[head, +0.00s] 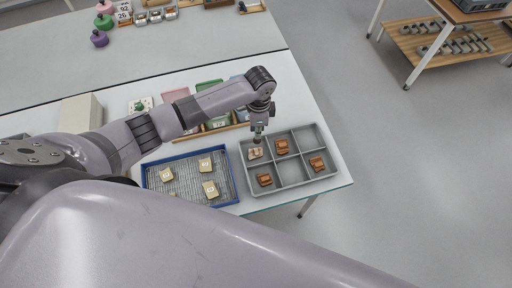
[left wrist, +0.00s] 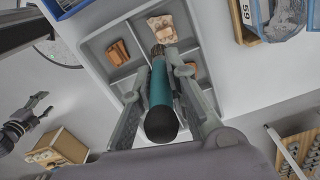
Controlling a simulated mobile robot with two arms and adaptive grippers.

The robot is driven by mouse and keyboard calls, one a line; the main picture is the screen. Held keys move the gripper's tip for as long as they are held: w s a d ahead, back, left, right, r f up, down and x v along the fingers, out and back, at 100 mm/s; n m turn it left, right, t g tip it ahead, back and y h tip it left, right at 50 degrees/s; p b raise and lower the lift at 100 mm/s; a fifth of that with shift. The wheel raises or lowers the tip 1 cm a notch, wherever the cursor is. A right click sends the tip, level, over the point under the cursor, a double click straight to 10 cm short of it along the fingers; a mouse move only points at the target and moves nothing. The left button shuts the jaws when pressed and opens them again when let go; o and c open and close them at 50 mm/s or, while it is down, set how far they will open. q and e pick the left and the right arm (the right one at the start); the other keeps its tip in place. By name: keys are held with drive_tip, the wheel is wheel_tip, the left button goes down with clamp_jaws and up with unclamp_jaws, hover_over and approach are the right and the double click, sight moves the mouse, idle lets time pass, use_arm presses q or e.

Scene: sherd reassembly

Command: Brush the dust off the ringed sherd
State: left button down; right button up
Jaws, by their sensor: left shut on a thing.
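My left gripper (head: 258,136) is over the back left compartment of a grey divided tray (head: 291,172). In the left wrist view its fingers (left wrist: 157,92) are shut on a brush (left wrist: 160,95) with a teal handle and black end. The bristles point down at a pale, dusty-looking sherd (head: 255,153), also seen in the left wrist view (left wrist: 162,28). I cannot tell whether they touch it. A ring mark is not clear. Orange-brown sherds (head: 281,146) (head: 264,179) (head: 317,163) lie in other compartments. My right gripper (left wrist: 42,105) shows at the left of the wrist view; its opening is unclear.
A blue-rimmed tray (head: 238,190) with pale labelled sherds (head: 205,165) stands left of the grey tray. Green and pink bins (head: 210,88) stand behind my left arm. A pale box (head: 80,113) is further left. The table's right edge is close to the grey tray.

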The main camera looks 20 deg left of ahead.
sight(257, 143)
use_arm(q)
drive_tip(key=shift+f, duration=0.15)
drive_tip(key=shift+f+b, duration=1.9)
drive_tip(key=shift+f, duration=1.4)
drive_tip(key=shift+f+b, duration=0.65)
drive_tip(key=shift+f, duration=0.4)
drive_tip(key=shift+a, duration=0.1)
